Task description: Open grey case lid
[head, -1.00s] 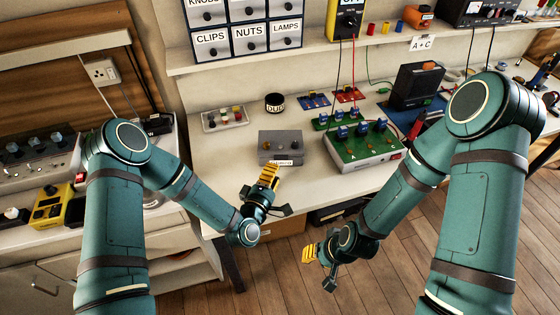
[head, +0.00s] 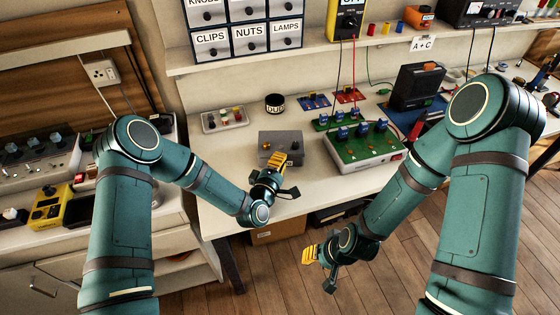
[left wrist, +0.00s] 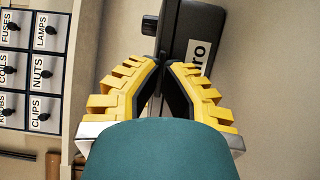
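The grey case (head: 268,140) sits on the bench with its lid down, as far as I can see, and small knobs show on it. My left gripper (head: 282,158) is at the case's front right side and hides part of it. In the left wrist view the case (left wrist: 225,20) is dark grey with a white label. The yellow fingers of the left gripper (left wrist: 163,64) point at the case's edge, with a narrow gap between their tips; I cannot tell whether they touch it. My right gripper (head: 310,255) hangs in front of the bench, away from the case.
A green circuit board unit (head: 365,148) stands close to the right of the case. A tray of small parts (head: 225,119) and a dark roll (head: 275,103) lie behind it. Labelled drawers (head: 245,35) are above. The bench front left of the case is clear.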

